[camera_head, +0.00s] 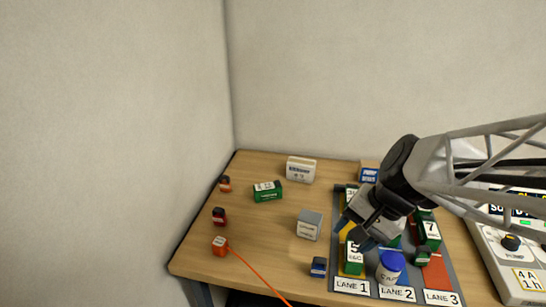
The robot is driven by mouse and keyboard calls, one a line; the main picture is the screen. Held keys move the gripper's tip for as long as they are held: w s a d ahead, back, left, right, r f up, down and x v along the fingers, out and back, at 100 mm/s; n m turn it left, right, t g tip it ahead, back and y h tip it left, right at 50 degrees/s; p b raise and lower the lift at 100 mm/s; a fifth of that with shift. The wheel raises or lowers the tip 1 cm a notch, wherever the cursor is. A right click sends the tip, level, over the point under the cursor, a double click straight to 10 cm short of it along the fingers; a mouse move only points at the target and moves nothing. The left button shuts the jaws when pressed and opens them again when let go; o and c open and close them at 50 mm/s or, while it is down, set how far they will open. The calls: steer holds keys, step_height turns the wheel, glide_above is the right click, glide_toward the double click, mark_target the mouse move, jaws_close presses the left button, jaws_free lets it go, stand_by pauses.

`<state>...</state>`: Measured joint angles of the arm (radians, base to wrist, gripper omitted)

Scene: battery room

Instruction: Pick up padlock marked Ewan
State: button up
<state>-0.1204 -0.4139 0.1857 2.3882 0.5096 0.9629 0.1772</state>
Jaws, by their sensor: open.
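Several small padlock-like items lie on the wooden table: an orange-brown one (224,184) at the far left, a dark red one (219,215) in front of it, an orange-red one (219,246) with an orange cord, and a blue one (318,267) near the front edge. Their markings are too small to read, so I cannot tell which is marked Ewan. My gripper (356,230) is open with nothing visible between its fingers. It hangs over the lane board, up and right of the blue item, and hides part of the board.
The lane board (333,285) holds green numbered blocks (354,258) and a blue-capped white jar (391,268). A green box (268,191), a white box (301,169) and a grey box (310,224) stand left of it. A control unit (506,262) is at right. The table's left-middle is mostly clear.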

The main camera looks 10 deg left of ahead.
steer(key=w+a+f+m+g+y, duration=0.1)
steer(key=w+a+f+m+y, duration=0.2)
steer(key=w+a, duration=0.35)
steer(key=w+a+f+m+g+y, duration=0.1)
steer(key=w+a+f+m+y, duration=0.2)
steer(key=a, duration=0.6)
steer(key=m+t+y, duration=0.2)
steer(key=m+y, duration=0.1)
steer(key=m, duration=0.5)
glide_toward(224, 214)
steer(key=x, duration=0.4)
steer(key=shift+w+a, duration=0.15)
steer(key=shift+w, duration=0.05)
steer(key=shift+x, duration=1.3)
steer(key=shift+f, duration=0.1)
steer(key=shift+x, duration=2.55)
steer(key=shift+s+f, duration=0.1)
steer(key=shift+f, duration=0.05)
jaws_close()
